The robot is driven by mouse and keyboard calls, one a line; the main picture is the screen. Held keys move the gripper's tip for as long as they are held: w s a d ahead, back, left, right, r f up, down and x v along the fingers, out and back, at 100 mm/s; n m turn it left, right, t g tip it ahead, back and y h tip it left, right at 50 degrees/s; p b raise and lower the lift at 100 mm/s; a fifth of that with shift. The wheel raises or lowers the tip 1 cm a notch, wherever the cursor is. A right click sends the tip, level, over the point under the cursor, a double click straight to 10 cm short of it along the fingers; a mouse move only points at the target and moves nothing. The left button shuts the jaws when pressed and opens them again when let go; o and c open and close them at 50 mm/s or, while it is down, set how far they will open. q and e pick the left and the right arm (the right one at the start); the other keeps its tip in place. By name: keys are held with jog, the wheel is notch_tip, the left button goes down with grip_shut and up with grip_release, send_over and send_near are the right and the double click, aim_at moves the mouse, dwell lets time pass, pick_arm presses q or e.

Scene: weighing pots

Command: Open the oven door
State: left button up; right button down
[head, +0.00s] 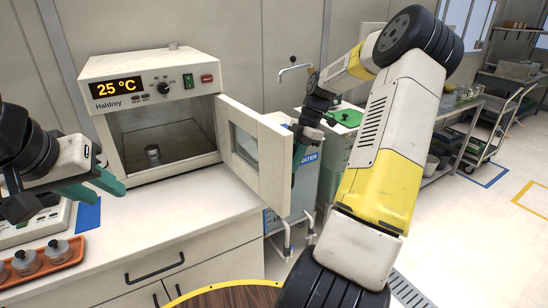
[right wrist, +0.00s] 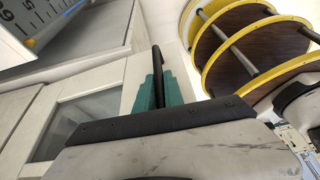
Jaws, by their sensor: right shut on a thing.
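The oven (head: 150,65) stands on the white counter and its display reads 25 °C. Its door (head: 252,150) is swung wide open to the right, showing the chamber. A small grey metal pot (head: 153,155) stands inside. My right gripper (head: 297,158) is at the door's outer side, partly hidden by the door. In the right wrist view its green fingers (right wrist: 158,92) are shut on the black door handle (right wrist: 156,65), beside the door's window. My left gripper (head: 62,198) is open and empty, left of the oven and above the counter.
An orange tray (head: 44,273) with several small pots sits at the front left, near a balance (head: 42,226) and a blue mat (head: 88,214). Counter space in front of the oven is clear. A round wooden surface (head: 225,297) with a yellow rim is at the bottom.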

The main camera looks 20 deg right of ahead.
jog(key=shift+s, duration=0.1)
jog(key=c, duration=1.5)
grip_release()
jog(key=shift+o, duration=0.2)
jog(key=v, duration=0.7)
jog(key=shift+r, duration=0.3)
jog(key=shift+d, duration=0.2)
